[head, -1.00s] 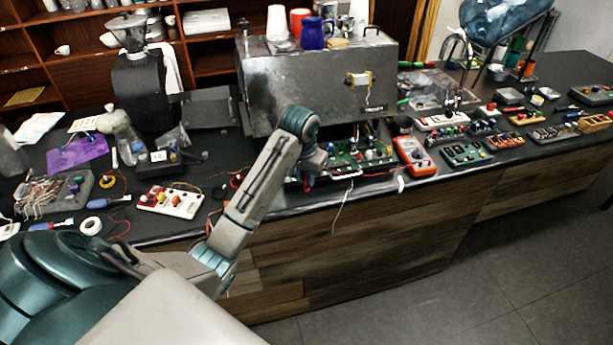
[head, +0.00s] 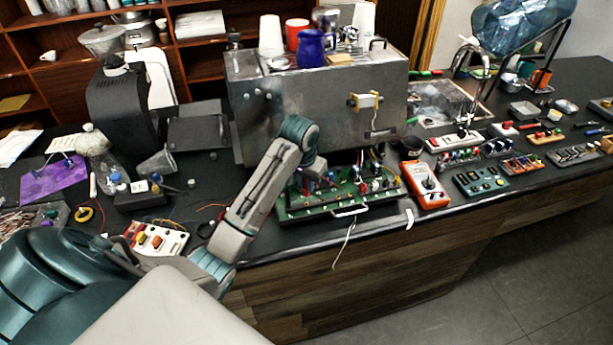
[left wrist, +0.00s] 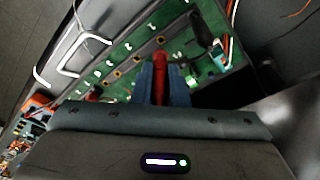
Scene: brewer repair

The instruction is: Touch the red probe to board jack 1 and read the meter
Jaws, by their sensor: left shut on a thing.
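The green circuit board (head: 352,204) lies in a tray with a light front handle, at the counter edge in front of the steel brewer (head: 290,110). My left gripper (head: 315,172) is over the board's back left part, its fingers mostly hidden by my arm. In the left wrist view, my left gripper (left wrist: 161,88) is shut on the red probe (left wrist: 160,66), with the green board (left wrist: 123,62) beyond. I cannot tell whether the probe tip touches a jack. The orange meter (head: 424,185) stands right of the board; its reading is too small to make out. My right gripper is out of view.
Cups and a blue jar (head: 310,48) stand on the brewer. A dark teal box with knobs (head: 480,181) and several small modules lie to the right. A white panel with coloured buttons (head: 158,239) lies left of my arm. A white cable hangs over the counter edge.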

